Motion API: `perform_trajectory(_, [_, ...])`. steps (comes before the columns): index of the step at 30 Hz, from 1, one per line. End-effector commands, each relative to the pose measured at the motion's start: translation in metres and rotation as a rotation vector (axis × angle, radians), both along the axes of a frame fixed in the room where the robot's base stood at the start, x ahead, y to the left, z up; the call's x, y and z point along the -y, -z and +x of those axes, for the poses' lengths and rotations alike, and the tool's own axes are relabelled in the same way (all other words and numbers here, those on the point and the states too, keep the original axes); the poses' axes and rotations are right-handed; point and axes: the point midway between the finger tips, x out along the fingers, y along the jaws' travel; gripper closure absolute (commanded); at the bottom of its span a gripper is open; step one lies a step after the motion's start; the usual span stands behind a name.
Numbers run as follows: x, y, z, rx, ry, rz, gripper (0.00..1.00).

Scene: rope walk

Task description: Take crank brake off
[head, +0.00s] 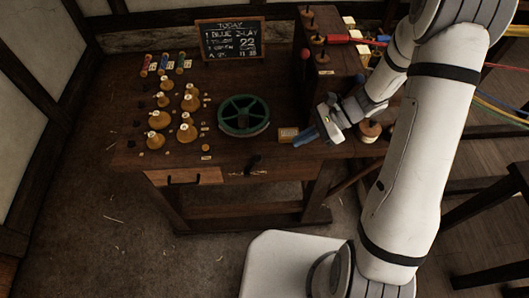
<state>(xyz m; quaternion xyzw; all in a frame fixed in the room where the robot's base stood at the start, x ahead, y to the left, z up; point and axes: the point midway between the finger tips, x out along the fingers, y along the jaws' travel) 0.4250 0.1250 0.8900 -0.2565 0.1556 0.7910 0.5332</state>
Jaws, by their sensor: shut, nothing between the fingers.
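A black lever or handle (253,163) stands at the bench's front edge, below the wheel. I cannot tell for sure which part is the crank brake, or its setting. My gripper (298,138), with blue fingers, is shut and empty. It is over the bench's right part, to the right of the wheel and apart from it. A small tan plate (288,134) shows just beside the fingertips.
Several yellowish cones or bobbins (159,120) stand on the left of the bench (222,165). A chalkboard (231,39) stands at the back. A wooden block with pegs (327,62) and coloured strands (498,110) are at the right. A drawer (184,177) is below the bench's left front.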

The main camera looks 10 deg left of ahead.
Motion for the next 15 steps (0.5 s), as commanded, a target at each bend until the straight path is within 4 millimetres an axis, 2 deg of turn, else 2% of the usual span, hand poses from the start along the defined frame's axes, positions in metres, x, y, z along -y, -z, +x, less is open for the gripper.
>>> perform_trajectory(9, [-0.002, 0.001, -0.001, 0.000, -0.001, 0.000, 1.00])
perform_trajectory(15, [-0.020, 0.014, -0.009, -0.003, -0.004, 0.001, 1.00])
